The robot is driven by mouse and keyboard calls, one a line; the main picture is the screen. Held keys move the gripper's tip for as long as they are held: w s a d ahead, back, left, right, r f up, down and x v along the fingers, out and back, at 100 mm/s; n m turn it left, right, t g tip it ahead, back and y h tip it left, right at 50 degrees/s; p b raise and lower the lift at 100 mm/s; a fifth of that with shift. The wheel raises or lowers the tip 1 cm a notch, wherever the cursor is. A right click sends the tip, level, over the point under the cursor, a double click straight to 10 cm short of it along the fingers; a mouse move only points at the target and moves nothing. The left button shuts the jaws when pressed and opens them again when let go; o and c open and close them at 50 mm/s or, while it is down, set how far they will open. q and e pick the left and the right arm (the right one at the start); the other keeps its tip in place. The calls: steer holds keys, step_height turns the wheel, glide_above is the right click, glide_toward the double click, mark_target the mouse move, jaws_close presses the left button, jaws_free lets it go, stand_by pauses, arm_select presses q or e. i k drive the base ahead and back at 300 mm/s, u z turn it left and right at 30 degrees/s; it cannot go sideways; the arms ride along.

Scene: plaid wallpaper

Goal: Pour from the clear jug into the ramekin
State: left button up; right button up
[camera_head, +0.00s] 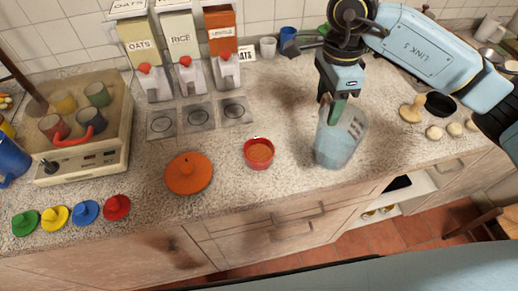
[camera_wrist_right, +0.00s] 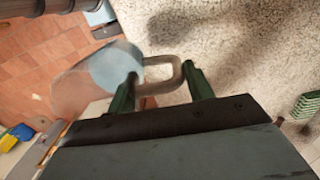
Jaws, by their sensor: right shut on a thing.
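The clear jug (camera_head: 338,145) is a pale blue, see-through vessel near the counter's front edge, right of the ramekin. It leans a little in the head view; I cannot tell whether its base touches the counter. My right gripper (camera_head: 338,106) comes down from above and is shut on the jug's handle. In the right wrist view the jug (camera_wrist_right: 112,68) is beside the fingers, with its handle between the fingers of the gripper (camera_wrist_right: 163,82). My left gripper is not in view.
An orange lid (camera_head: 189,173) lies left of the ramekin. Several coloured lids (camera_head: 85,211) line the front left. Small round items (camera_head: 434,132) lie at right. Counter between ramekin and jug is clear.

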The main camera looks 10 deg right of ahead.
mark_target(258, 151)
steer(key=k, duration=0.6)
steer(key=z, duration=0.6)
steer(key=i, duration=1)
steer(key=u, duration=0.6)
